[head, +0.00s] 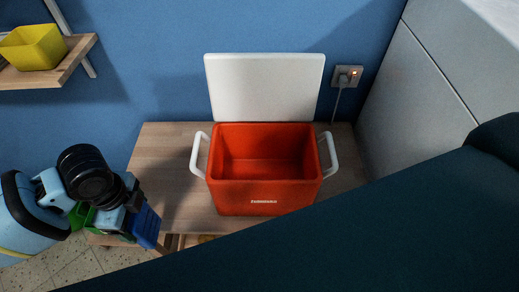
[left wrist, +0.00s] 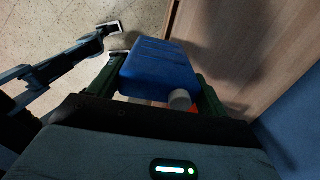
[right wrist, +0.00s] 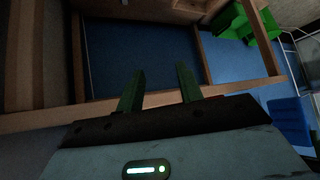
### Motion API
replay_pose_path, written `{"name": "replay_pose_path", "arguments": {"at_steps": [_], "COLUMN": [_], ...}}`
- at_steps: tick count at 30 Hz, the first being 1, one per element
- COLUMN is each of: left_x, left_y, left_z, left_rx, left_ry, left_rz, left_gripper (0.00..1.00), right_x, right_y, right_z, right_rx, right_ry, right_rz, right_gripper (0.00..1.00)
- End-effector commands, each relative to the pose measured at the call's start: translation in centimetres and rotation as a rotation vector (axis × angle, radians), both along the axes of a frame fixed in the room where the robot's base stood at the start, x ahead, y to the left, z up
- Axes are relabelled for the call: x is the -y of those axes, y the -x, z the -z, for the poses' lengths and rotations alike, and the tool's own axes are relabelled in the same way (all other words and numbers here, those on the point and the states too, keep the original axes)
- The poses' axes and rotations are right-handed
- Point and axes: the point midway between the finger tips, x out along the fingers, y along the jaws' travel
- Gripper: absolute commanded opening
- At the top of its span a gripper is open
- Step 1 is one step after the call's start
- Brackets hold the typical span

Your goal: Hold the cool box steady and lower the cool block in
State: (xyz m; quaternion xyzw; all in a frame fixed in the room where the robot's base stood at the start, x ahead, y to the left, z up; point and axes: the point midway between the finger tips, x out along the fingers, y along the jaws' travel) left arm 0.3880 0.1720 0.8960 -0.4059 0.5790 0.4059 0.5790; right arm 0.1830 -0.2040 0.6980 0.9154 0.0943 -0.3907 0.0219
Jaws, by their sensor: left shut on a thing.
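The orange-red cool box (head: 264,198) stands upright on a wooden table in the head view. Its white lid (head: 265,88) is open at the back, its inside looks empty, and it has a white handle on each side. My left gripper (head: 136,218) is shut on the blue cool block (head: 147,227), left of the box and apart from it, by the table's left edge. In the left wrist view the block (left wrist: 160,65) sits between the green fingers, with a white cap showing. My right gripper (right wrist: 158,90) is open and empty in the right wrist view, and out of the head view.
The wooden table (head: 160,150) has bare room left of the box. A wall socket (head: 346,76) with a plug and cable is behind it. A shelf (head: 75,62) with a yellow bin (head: 32,47) hangs upper left. A large dark shape covers the head view's lower right.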

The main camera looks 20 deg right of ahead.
Motion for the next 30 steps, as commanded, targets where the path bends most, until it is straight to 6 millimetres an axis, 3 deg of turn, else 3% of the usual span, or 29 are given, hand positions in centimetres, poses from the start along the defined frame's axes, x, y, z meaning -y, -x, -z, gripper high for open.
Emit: {"name": "replay_pose_path", "arguments": {"at_steps": [10,14,17,23,30], "left_x": [0.0,0.0,-0.1,-0.8,-1.8], "left_y": [0.0,0.0,-0.1,-0.1,0.0], "left_z": [-0.1,-0.1,-0.5,-2.0,-4.3], "left_rx": [0.002,0.002,0.002,0.001,-0.005], "left_ry": [0.001,0.001,0.002,0.004,0.004], "left_rz": [0.000,-0.011,-0.071,-0.377,-0.853], "left_gripper": [0.19,0.19,0.19,0.19,0.19], "right_x": [-0.2,-0.3,-0.4,-0.4,-0.3], "right_y": [-0.1,-0.1,-0.1,-0.1,-0.1], "right_z": [-0.1,-0.1,-0.1,-0.1,-0.1], "right_rx": [0.001,0.001,0.001,0.002,0.001], "right_ry": [-0.006,-0.009,-0.010,-0.010,-0.008], "right_rz": [0.007,0.011,0.012,0.012,0.008], "right_gripper": [0.36,0.24,0.24,0.24,0.24]}}
